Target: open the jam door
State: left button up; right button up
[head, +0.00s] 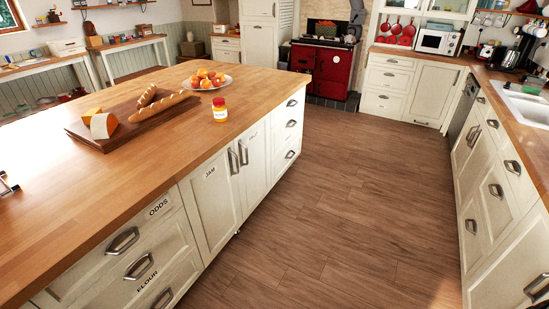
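The jam door (211,205) is a cream cabinet door in the side of the wooden-topped island, with a JAM label near its top. It looks shut, flush with the island front. Its upright metal handle (233,160) is near its right edge, beside the handle of the neighbouring door (253,165). That door also looks shut and has a label too small to read. Neither of my grippers can be made out in the head view, and nothing is seen touching the jam door.
Drawers labelled ODDS (122,240) and FLOUR (140,268) are left of the jam door. The island top holds a bread board (130,130), a fruit plate (207,88) and a jar (219,109). Wooden floor (340,200) is clear up to the right counter (510,115).

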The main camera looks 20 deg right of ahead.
aim_at(210, 194)
jog(key=z, duration=0.35)
jog(key=i, duration=0.85)
jog(key=u, duration=0.55)
jog(key=i, duration=0.65)
jog(key=u, duration=0.65)
